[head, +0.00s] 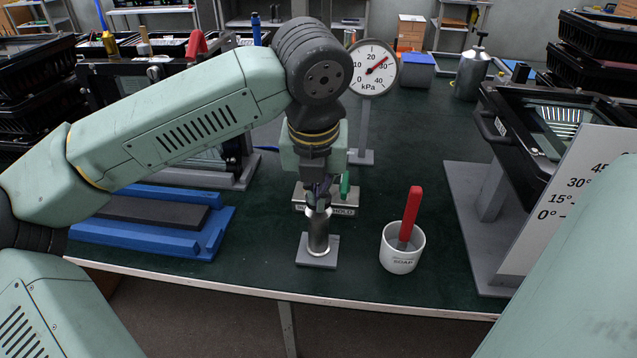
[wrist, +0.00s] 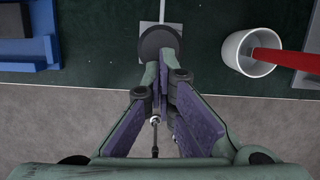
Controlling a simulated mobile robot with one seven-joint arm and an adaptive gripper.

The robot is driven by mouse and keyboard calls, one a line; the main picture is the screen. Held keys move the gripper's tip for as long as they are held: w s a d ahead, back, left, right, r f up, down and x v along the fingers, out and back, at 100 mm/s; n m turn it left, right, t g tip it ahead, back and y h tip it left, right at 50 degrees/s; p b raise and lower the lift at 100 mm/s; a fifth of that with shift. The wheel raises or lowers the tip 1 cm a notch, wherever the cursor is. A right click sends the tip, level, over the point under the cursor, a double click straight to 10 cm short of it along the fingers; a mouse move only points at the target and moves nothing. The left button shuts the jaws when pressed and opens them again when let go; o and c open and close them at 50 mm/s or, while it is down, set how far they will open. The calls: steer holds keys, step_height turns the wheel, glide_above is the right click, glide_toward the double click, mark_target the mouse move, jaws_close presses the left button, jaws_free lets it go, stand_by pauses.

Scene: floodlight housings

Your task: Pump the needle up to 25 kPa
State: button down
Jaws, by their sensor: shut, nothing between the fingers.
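The kPa gauge (head: 372,68) stands on a post behind my gripper. Its red needle points up and right, seemingly between the 20 and 30 marks. The metal hand pump (head: 318,236) stands upright on a small grey plate at the table's front. My gripper (head: 318,203) is shut and empty, pointing down at the pump's top. In the wrist view the shut fingertips (wrist: 160,62) are at the edge of a dark round pump knob (wrist: 160,40). I cannot tell whether they touch it. A block with a green lever (head: 345,187) is behind the pump; its label is partly hidden, with "HOLD" ending it.
A white soap cup (head: 401,257) with a red-handled tool (head: 411,212) stands right of the pump. A blue cradle (head: 160,238) lies to the left. A tilted housing on a stand (head: 540,125) and an angle scale board (head: 575,205) are at right. Green table lies clear between.

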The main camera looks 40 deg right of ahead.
steer(key=shift+s+a+r, duration=0.2)
steer(key=shift+s+a, duration=0.45)
steer(key=v, duration=1.2)
stand_by(0.9)
